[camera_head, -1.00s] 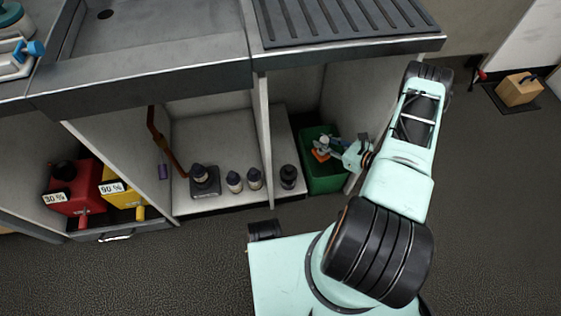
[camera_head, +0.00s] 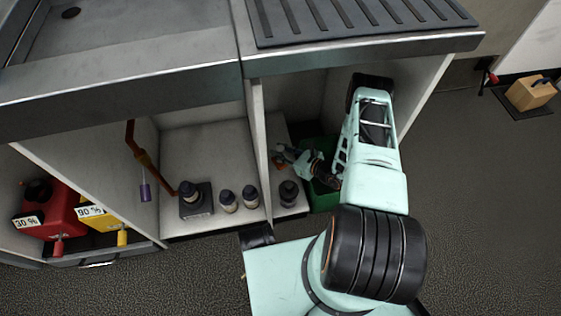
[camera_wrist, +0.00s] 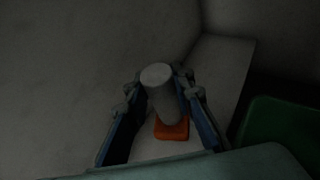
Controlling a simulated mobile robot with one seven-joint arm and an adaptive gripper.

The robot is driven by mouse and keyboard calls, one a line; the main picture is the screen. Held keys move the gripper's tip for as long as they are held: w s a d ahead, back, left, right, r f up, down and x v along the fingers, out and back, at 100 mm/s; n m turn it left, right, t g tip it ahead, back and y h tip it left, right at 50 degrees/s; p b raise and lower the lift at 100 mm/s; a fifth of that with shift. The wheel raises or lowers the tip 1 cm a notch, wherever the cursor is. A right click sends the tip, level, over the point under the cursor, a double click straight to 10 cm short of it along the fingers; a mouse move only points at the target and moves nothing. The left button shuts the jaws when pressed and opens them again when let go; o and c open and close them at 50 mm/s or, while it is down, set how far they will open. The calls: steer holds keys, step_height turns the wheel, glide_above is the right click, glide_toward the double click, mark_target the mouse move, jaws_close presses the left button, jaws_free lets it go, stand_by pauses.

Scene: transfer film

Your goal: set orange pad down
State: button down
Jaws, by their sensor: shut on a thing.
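The orange pad (camera_wrist: 172,130) shows in the wrist view under a pale grey cylinder that stands up from it like a handle. My gripper (camera_wrist: 160,85) has its blue-sided fingers on either side of this cylinder and is shut on it. In the head view the orange of the pad (camera_head: 279,162) shows small at my gripper (camera_head: 284,151), inside the right part of the cabinet, above or at the narrow pale shelf (camera_head: 294,211). I cannot tell whether the pad touches the shelf. The wrist view is dark.
A green bin (camera_head: 322,201) stands right of the shelf, partly behind my arm; it also shows in the wrist view (camera_wrist: 275,140). A dark bottle (camera_head: 289,193) stands on the shelf front. A divider (camera_head: 259,140) separates several bottles on the left. The counter overhangs above.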

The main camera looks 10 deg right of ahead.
steer(key=shift+f+b, duration=0.8)
steer(key=shift+f, duration=1.3)
steer(key=shift+f, duration=0.15)
steer(key=c, duration=1.7)
jaws_free()
steer(key=shift+o, duration=0.2)
